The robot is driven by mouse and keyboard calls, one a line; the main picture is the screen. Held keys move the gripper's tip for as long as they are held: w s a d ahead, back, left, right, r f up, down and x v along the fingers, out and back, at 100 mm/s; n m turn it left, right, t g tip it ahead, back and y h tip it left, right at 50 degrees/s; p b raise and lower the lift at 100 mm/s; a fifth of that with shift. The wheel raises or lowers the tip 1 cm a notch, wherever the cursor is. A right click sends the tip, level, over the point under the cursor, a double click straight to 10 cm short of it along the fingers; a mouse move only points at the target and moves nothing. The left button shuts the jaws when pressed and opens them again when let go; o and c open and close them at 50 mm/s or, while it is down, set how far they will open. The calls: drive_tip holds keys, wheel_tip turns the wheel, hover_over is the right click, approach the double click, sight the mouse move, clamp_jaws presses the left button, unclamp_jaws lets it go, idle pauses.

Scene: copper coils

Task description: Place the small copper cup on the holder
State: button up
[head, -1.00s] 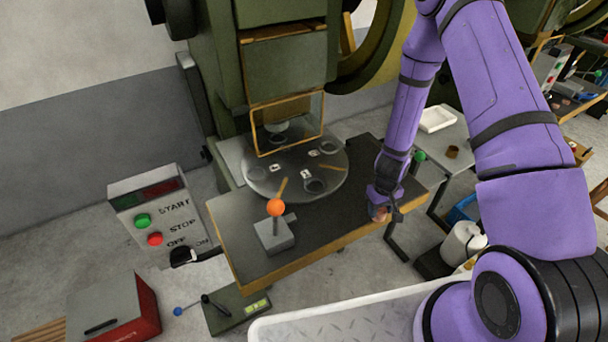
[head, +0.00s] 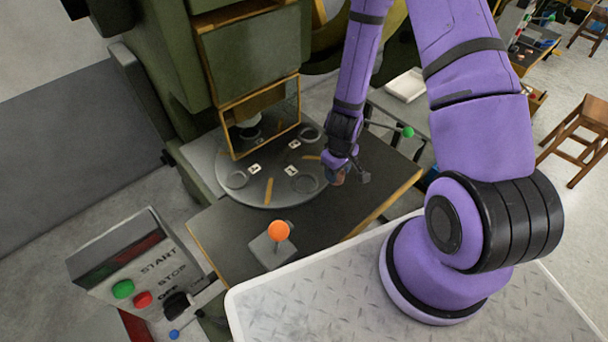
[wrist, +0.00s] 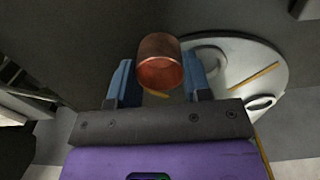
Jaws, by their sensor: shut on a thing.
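The small copper cup (wrist: 160,65) is between the two blue fingers of my gripper (wrist: 160,82) in the wrist view, with its open end towards the camera. In the head view my gripper (head: 342,178) hangs above the dark table near the right edge of the round plate, and the cup (head: 337,177) shows small and partly hidden. The plate also shows in the wrist view (wrist: 262,62), to the right of the cup.
An orange-ball lever (head: 278,231) stands at the table's front. A yellow-framed guard (head: 262,125) rises over the back of the plate. A control box (head: 140,265) is at left. The dark table (head: 385,170) is clear right of my gripper.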

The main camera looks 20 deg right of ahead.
drive_tip(key=w+a, duration=0.1)
drive_tip(key=a, duration=0.1)
drive_tip(key=w+a, duration=0.2)
drive_tip(key=a, duration=0.1)
drive_tip(key=w+a+f, duration=0.1)
drive_tip(key=w+a, duration=0.1)
drive_tip(key=shift+w+a, duration=0.1)
drive_tip(key=shift+a, duration=0.3)
drive_tip(key=shift+d+f, duration=0.1)
drive_tip(key=shift+f, duration=1.55)
drive_tip(key=shift+f, duration=0.15)
drive_tip(key=o, duration=0.9)
